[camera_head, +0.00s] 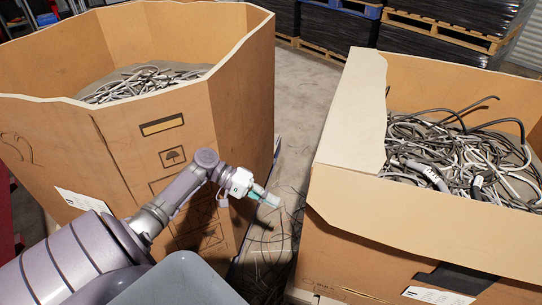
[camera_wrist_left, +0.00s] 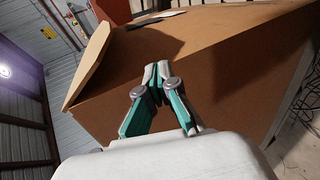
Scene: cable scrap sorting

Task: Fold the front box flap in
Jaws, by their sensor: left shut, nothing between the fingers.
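The right cardboard box holds a tangle of grey, white and black cables (camera_head: 465,155). Its front flap (camera_head: 420,222) is a pale strip along the near top edge, above the darker front wall (camera_head: 370,268). I cannot tell exactly how far it tilts. A left flap (camera_head: 352,115) runs along the box's left side. My left gripper (camera_head: 270,200) is shut and empty, in the gap left of the right box, apart from its front flap. In the left wrist view the closed fingertips (camera_wrist_left: 157,70) show before a brown cardboard wall (camera_wrist_left: 225,65), with a pale-edged panel (camera_wrist_left: 90,65) at left. My right gripper is not in view.
A large open cardboard box (camera_head: 165,130) with cable scrap stands at left, close behind my left arm. Pallets with black wrapped stacks (camera_head: 440,35) stand behind.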

